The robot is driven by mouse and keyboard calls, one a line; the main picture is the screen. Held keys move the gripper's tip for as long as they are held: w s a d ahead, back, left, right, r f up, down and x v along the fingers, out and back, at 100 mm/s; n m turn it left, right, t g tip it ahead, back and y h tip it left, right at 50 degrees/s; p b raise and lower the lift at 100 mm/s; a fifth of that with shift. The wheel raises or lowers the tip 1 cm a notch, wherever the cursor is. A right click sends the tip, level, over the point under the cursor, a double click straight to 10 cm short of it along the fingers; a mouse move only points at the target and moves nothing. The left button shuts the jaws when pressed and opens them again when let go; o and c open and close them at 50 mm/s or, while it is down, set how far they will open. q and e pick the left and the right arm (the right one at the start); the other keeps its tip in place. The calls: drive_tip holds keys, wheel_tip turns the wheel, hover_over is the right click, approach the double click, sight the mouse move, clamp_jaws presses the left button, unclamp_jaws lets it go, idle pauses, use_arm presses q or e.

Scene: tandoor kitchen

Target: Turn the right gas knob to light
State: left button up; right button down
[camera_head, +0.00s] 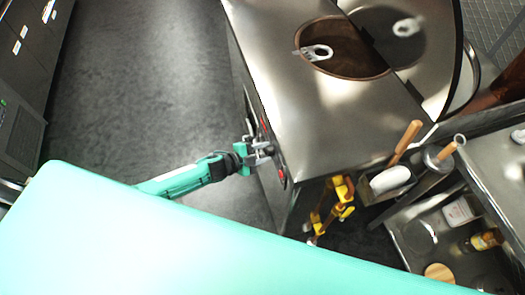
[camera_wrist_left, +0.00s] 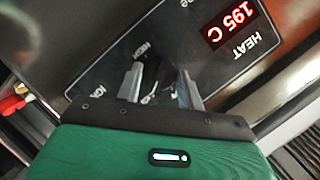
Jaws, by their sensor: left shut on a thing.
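My left gripper (camera_head: 266,150) reaches the front panel of the steel tandoor counter from the left. In the left wrist view its two grey fingers (camera_wrist_left: 160,88) point at the black control panel (camera_wrist_left: 110,75) and are closed about a small dark knob (camera_wrist_left: 156,80). The fingers hide much of the knob, so its exact angle is hard to read. White lettering surrounds it, partly covered. A red display (camera_wrist_left: 232,25) on the panel reads 195 C, beside the word HEAT. My right gripper is not in view.
The tandoor's round opening (camera_head: 345,48) is in the counter top (camera_head: 310,110), with a metal ring-ended tool at its rim. Yellow pipework (camera_head: 340,195) is near the counter's front corner. A shelf (camera_head: 455,265) with bottles is at right. Open floor (camera_head: 140,80) lies left.

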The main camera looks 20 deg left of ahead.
use_arm(q)
drive_tip(key=o, duration=1)
drive_tip(key=b+v, duration=0.2)
drive_tip(key=v, duration=1.1)
drive_tip(key=shift+s+a, duration=0.25)
drive_tip(key=shift+s, duration=0.05)
